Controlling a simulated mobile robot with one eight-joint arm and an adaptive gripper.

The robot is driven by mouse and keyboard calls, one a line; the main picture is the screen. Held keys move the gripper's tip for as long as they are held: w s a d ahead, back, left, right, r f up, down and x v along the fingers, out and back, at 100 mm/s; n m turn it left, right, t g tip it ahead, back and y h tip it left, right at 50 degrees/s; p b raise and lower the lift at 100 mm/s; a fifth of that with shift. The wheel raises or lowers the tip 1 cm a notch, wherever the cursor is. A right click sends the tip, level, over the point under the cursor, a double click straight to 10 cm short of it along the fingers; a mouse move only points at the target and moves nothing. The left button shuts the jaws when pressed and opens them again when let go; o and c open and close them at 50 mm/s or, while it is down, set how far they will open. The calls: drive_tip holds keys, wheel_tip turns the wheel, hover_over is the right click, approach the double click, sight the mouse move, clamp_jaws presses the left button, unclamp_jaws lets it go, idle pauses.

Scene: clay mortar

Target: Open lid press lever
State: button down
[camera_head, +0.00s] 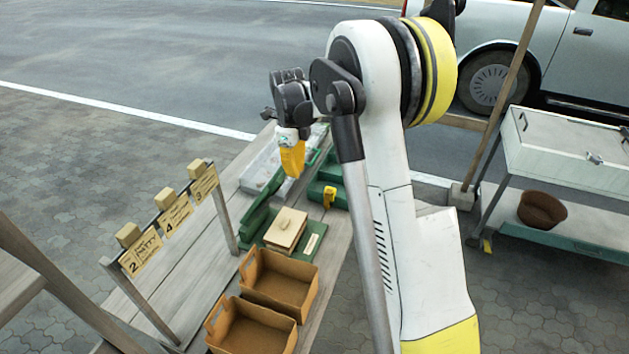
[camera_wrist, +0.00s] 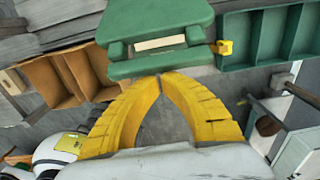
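The green press stands on the table in the head view. Its long green arm (camera_head: 262,205) slants beside a pale wooden block (camera_head: 286,230) on a green base (camera_head: 312,238). My gripper (camera_head: 291,172) is above the table, beyond the press, with its yellow fingers pointing down. In the wrist view, the fingertips (camera_wrist: 161,77) meet or nearly meet, with nothing seen between them. They appear at the edge of a green slab (camera_wrist: 150,66), with a larger green slab (camera_wrist: 158,14) above it in the picture. I cannot tell whether they touch, or which slab is the lever.
Two brown open boxes (camera_head: 280,282) stand at the table's near end. A sign rack (camera_head: 170,215) with numbered plates stands on the left. A green tray (camera_wrist: 270,36) and a small yellow object (camera_wrist: 224,48) lie beside the press. A white cabinet (camera_head: 565,150) stands at right.

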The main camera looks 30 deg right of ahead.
drive_tip(key=w+a+r+p, duration=0.2)
drive_tip(key=w+a, duration=0.4)
drive_tip(key=w, duration=0.1)
drive_tip(key=w+a+r+p, duration=0.2)
drive_tip(key=w+a+r, duration=0.1)
drive_tip(key=w+a, duration=0.3)
drive_tip(key=shift+w+p, duration=0.35)
drive_tip(key=shift+w, duration=0.9)
